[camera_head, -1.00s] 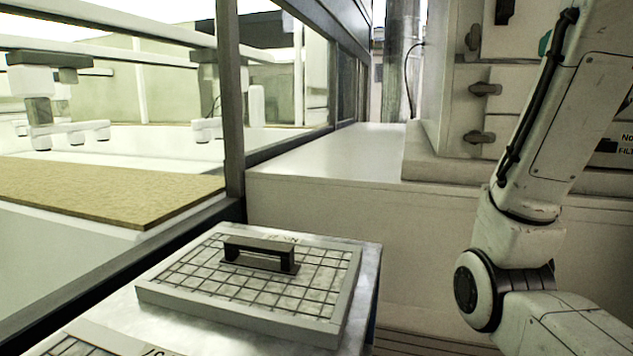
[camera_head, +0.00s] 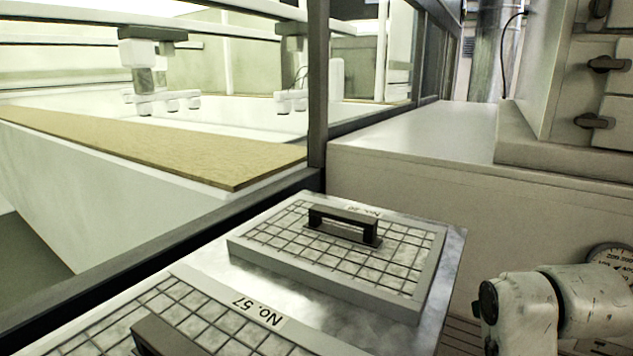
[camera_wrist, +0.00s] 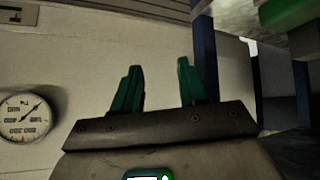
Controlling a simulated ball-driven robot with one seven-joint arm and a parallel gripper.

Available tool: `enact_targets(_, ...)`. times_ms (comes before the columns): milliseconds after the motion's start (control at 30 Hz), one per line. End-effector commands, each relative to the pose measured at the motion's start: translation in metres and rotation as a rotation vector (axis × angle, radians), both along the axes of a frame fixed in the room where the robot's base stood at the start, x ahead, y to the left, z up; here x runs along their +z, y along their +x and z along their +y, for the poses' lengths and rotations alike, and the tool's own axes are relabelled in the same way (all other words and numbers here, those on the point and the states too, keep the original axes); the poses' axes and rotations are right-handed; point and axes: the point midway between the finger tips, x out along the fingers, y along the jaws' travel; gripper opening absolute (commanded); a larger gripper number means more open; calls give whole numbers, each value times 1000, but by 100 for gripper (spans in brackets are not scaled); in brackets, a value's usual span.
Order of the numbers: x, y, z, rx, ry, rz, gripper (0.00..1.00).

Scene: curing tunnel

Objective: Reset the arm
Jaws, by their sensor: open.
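My gripper (camera_wrist: 157,88) shows in the wrist view with two green fingers standing apart and nothing between them. It faces a pale wall panel, with a blue post (camera_wrist: 205,70) close by on the right. In the head view the gripper itself is out of sight. Only part of my arm (camera_head: 550,305) shows there, low at the right, in front of the pale cabinet side.
A metal table (camera_head: 450,260) carries gridded plates with black handles, the far one (camera_head: 400,300) and the near one marked No. 57 (camera_head: 245,305). A round gauge (camera_wrist: 25,115) is on the wall. A framed enclosure with a tan board (camera_head: 170,150) stands left.

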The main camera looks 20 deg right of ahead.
Motion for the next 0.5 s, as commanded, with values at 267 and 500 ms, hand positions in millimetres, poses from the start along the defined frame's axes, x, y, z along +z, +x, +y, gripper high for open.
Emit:
enact_targets(267, -141, -64, 70, 125, 96, 250, 43)
enact_targets(500, -232, -152, 120, 217, 166, 460, 43)
